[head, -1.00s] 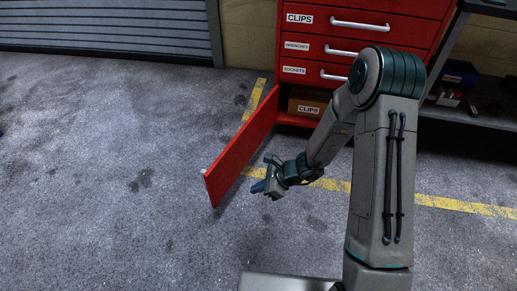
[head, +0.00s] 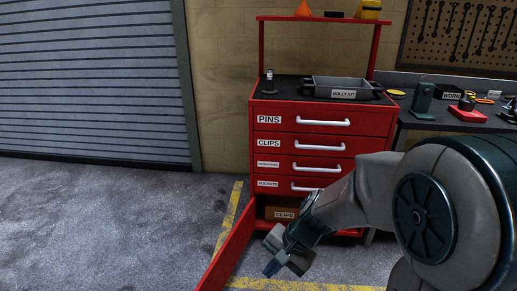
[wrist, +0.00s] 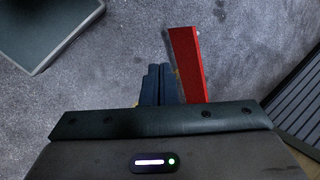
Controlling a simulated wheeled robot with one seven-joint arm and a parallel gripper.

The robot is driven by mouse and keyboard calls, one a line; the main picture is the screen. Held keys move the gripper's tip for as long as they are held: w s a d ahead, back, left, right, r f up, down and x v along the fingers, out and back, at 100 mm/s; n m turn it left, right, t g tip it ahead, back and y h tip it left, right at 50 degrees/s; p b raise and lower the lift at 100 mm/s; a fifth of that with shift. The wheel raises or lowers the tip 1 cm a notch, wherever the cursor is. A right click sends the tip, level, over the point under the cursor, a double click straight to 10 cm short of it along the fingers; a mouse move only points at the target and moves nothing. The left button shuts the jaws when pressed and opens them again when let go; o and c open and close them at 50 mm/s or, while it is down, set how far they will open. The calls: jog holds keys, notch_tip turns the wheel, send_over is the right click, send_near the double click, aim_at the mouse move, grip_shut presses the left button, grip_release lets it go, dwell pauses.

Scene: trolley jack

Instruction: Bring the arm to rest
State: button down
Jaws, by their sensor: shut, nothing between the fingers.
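My gripper (head: 272,267) hangs low in front of the red tool cabinet (head: 262,107), just right of its open bottom door (head: 232,246). In the wrist view my gripper's two dark fingers (wrist: 160,84) lie side by side, closed, with nothing between them. The red door edge (wrist: 186,60) shows just right of the fingers there; whether they touch it I cannot tell. My arm reaches in from the right of the head view, bent down in front of the cabinet's lower right.
The drawers above are shut. A grey DOLLY KIT tray (head: 345,85) stands on the cabinet top. A workbench (head: 428,120) is at right. Open floor (head: 110,225) lies at left, before a shutter (head: 80,80).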

jog(key=s+d+r+n+t+h+p, duration=0.1)
jog(key=s+d+r+n+p, duration=0.1)
jog(key=r, duration=0.5)
jog(key=s+d+r+n+h+p, duration=0.2)
jog(key=s+d+r+p, duration=0.1)
jog(key=d+r+p, duration=0.2)
jog(key=s+d+r+n+t+h+p, duration=0.1)
jog(key=s+d+r+n+h+p, duration=0.1)
jog(key=r, duration=0.8)
jog(key=s+d+p, duration=0.1)
jog(key=d+p, duration=0.1)
jog(key=shift+s+d+t, duration=0.3)
jog(key=shift+d, duration=0.1)
jog(key=shift+a, duration=0.1)
